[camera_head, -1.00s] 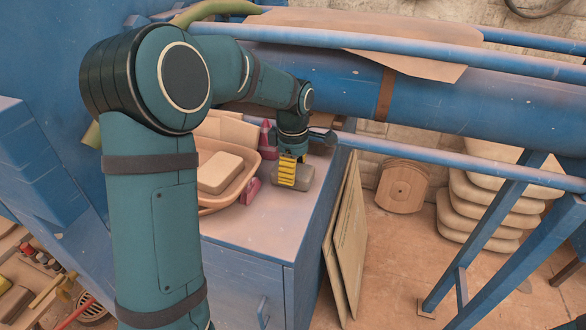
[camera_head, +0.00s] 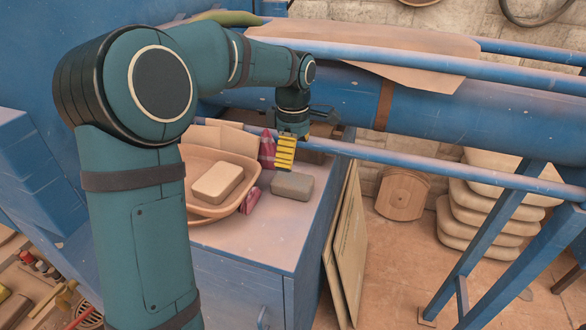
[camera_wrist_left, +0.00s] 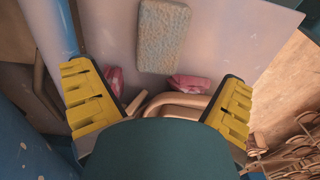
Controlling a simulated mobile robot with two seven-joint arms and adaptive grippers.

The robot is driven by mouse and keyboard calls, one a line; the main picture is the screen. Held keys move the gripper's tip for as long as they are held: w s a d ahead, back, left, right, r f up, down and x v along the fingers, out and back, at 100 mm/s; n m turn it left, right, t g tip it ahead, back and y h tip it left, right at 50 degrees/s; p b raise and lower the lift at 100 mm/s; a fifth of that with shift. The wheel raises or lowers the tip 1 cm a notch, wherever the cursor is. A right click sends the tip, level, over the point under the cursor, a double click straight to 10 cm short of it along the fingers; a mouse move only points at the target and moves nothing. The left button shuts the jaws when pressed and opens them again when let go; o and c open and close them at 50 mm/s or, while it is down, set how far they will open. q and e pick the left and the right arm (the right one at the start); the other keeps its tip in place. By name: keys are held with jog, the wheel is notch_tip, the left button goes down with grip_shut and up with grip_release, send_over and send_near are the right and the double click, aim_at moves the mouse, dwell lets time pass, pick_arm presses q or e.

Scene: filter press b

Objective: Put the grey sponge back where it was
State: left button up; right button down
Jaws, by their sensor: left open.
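The grey sponge (camera_head: 292,186) lies flat on top of the blue cabinet (camera_head: 262,240), near its right edge, beside the tan basin. It also shows in the left wrist view (camera_wrist_left: 163,36), near the top middle, apart from the fingers. My left gripper (camera_head: 285,168) hangs above and slightly behind the sponge, with yellow finger pads. In the left wrist view the two fingers (camera_wrist_left: 160,105) are wide apart with nothing between them. My right gripper does not show.
A tan basin (camera_head: 188,205) holding a beige block (camera_head: 217,181) stands left of the sponge. Pink-red items (camera_head: 267,150) stand near it. A blue rail (camera_head: 430,174) crosses close to the gripper on the right. Boards (camera_head: 345,245) lean against the cabinet's right side.

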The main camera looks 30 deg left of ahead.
aim_at(293, 179)
pick_arm(q)
jog(key=shift+r, duration=2.2)
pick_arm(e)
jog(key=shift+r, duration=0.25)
